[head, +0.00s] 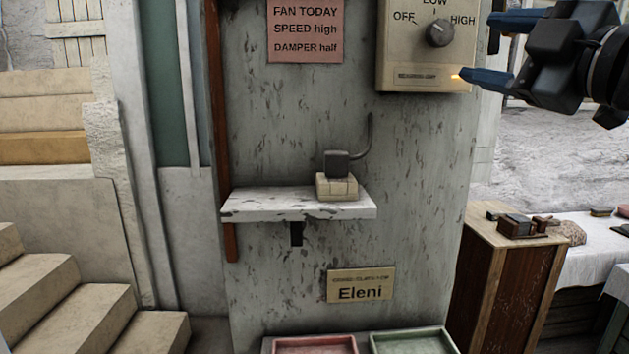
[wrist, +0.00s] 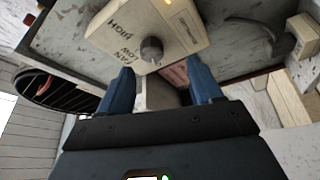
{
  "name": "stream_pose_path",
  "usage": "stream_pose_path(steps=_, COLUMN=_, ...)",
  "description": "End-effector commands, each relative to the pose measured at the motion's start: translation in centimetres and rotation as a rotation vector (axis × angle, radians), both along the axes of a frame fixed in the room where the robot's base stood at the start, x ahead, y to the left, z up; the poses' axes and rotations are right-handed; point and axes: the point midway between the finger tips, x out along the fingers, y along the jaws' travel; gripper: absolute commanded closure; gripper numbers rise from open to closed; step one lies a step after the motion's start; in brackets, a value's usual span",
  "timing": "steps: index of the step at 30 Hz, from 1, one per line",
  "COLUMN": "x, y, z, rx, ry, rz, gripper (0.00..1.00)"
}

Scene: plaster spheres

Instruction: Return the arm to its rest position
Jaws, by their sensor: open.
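My gripper (head: 478,50) is at the upper right of the head view, just right of the beige fan control box (head: 405,60). Its blue fingers are apart with nothing between them. The box has a round dark knob (head: 440,33) with OFF, LOW and HIGH marked around it. In the wrist view the open fingers (wrist: 160,85) point toward the box (wrist: 180,28) and its knob (wrist: 151,50). I cannot tell whether a finger touches the box. Part of my arm is outside the head view.
A pink note (head: 305,30) and an "Eleni" sign (head: 360,285) are on the wall. A white shelf (head: 265,204) holds a small block with a plug and cord. Red (head: 315,344) and green (head: 412,340) trays stand below. A wooden cabinet (head: 520,285) is at right, stairs (head: 60,300) at left.

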Motion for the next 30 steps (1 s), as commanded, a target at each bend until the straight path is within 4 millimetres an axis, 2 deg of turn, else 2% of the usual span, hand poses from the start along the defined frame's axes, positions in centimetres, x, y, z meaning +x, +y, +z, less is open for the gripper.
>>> stream_pose_path(steps=1, x=0.2, y=0.0, z=-1.4, rx=0.045, ry=0.013, rz=0.003, gripper=0.35)
stream_pose_path(steps=8, x=0.2, y=0.0, z=-7.6, rx=0.286, ry=0.060, rz=0.002, gripper=0.35)
stream_pose_path(steps=14, x=-0.7, y=0.3, z=-13.5, rx=0.477, ry=0.106, rz=-0.015, gripper=0.35)
stream_pose_path(steps=23, x=-3.6, y=1.0, z=-22.4, rx=0.719, ry=0.181, rz=-0.068, gripper=0.35)
stream_pose_path(steps=30, x=-7.5, y=1.8, z=-29.1, rx=0.872, ry=0.243, rz=-0.127, gripper=0.35)
